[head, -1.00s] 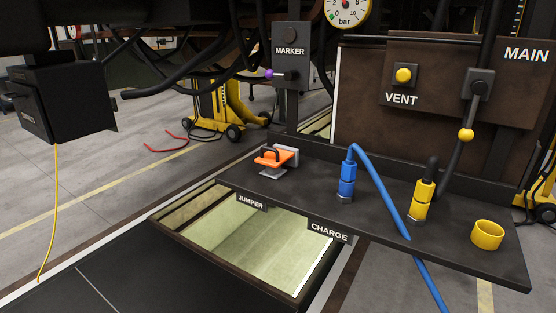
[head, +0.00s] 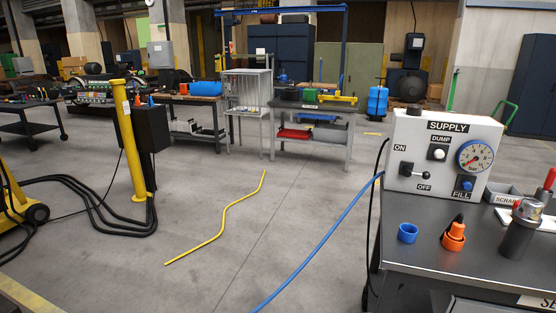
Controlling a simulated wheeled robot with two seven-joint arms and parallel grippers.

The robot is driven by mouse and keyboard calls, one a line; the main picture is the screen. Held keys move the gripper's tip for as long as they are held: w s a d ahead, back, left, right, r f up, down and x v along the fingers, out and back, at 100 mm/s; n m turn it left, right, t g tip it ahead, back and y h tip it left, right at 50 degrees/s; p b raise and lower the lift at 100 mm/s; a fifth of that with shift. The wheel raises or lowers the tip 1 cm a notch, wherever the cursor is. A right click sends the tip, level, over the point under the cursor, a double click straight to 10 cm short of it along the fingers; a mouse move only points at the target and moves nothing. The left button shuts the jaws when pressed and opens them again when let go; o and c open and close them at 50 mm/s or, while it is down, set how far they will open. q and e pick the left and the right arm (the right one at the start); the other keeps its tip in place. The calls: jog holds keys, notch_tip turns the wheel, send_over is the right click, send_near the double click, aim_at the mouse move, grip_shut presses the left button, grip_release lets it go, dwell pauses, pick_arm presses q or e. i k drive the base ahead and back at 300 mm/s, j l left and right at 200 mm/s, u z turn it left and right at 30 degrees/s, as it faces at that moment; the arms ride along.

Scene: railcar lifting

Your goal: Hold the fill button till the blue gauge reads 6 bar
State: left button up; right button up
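The white SUPPLY box (head: 443,172) stands on a dark cart at the right. Its gauge with the blue rim (head: 475,156) is on the upper right of the face. The needle is too small to read surely. The blue FILL button (head: 467,184) sits below the gauge, and nothing touches it. A white DUMP button (head: 439,153) is left of the gauge. A black lever (head: 408,169) is between the ON and OFF marks. A blue hose (head: 332,232) runs from the box's left side down to the floor. Neither gripper is in view.
On the cart top (head: 400,257) stand a blue ring cap (head: 407,233), an orange plug (head: 454,236) and a dark cylinder with a clear top (head: 518,232). A yellow post (head: 133,140) stands left. A yellow hose (head: 222,229) lies on the open floor. Workbenches are behind.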

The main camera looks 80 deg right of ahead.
aim_at(467, 185)
jog(key=z, duration=3.85)
